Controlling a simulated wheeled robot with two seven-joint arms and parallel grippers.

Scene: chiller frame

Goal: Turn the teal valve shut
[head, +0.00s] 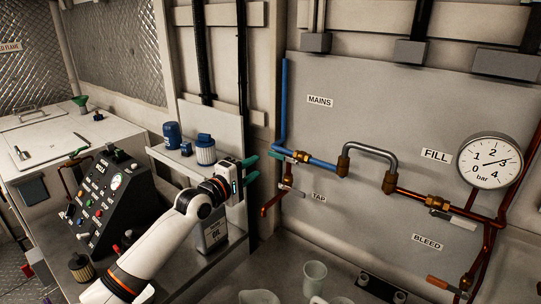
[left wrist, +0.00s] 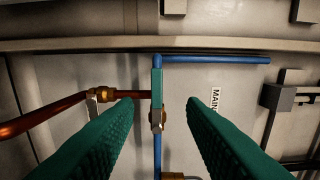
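The teal valve lever (head: 281,152) is on the brass valve (head: 301,157) in the blue mains pipe, on the grey panel. In the left wrist view the teal lever (left wrist: 157,84) lies in line with the blue pipe, above its brass body (left wrist: 159,118). My left gripper (head: 252,168) is just left of the lever in the head view, pointing at the panel. Its teal fingers (left wrist: 160,102) are spread on either side of the lever, with clear gaps and no visible contact. My right gripper is not in view.
A copper tap branch (head: 271,203) with its own valve hangs just below the lever. Right of it are a grey bypass loop (head: 370,150), the fill valve (head: 437,202) and a gauge (head: 490,161).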

